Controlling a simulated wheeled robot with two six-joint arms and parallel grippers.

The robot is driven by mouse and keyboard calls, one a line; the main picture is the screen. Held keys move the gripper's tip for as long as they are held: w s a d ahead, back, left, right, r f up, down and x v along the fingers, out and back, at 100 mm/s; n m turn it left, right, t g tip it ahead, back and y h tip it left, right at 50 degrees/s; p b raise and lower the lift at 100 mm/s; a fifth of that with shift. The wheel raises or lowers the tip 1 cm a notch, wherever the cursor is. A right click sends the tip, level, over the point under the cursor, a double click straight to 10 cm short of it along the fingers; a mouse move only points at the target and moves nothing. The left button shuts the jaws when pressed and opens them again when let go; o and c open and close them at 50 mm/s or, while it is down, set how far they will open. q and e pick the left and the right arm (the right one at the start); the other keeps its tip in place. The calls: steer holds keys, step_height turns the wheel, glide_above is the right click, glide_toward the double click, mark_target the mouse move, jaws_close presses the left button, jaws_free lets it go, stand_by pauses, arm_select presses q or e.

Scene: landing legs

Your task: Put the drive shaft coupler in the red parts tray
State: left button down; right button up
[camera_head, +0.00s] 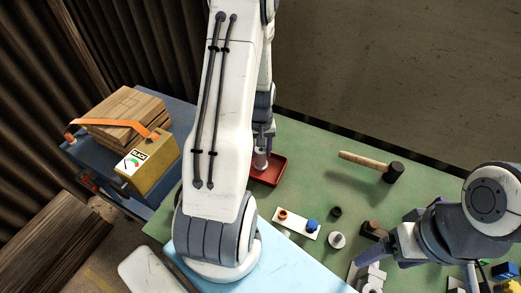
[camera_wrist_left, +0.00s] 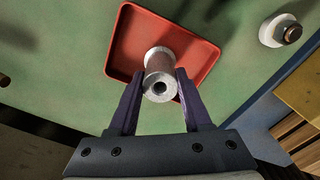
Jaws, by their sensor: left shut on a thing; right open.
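The drive shaft coupler is a silver-grey flanged cylinder with a hole in its end; in the left wrist view the coupler (camera_wrist_left: 160,75) is between the fingers of my left gripper (camera_wrist_left: 160,88). The red parts tray (camera_wrist_left: 135,40) lies behind it. In the head view the tray (camera_head: 272,176) is on the green bench, with the coupler (camera_head: 261,160) upright over its left part. My left gripper (camera_head: 263,146) is shut on the coupler from above. I cannot tell whether the coupler touches the tray floor. My right gripper (camera_head: 393,243) is open at the right of the bench.
A mallet (camera_head: 373,165) lies right of the tray. A white plate (camera_head: 297,223) with orange and blue parts, a dark ring (camera_head: 336,212) and a pale round part (camera_head: 337,240) are in front. A blue cart with a yellow box (camera_head: 148,167) and wood stands left. My left arm hides part of the bench.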

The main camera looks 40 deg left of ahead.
arm_select(q)
steer(key=shift+f+b, duration=0.3)
steer(key=shift+f, duration=0.1)
steer(key=shift+c, duration=1.3)
jaws_free()
step_height(320, 180, up, 7)
steer(key=p, duration=0.6)
steer(key=shift+r, duration=0.1)
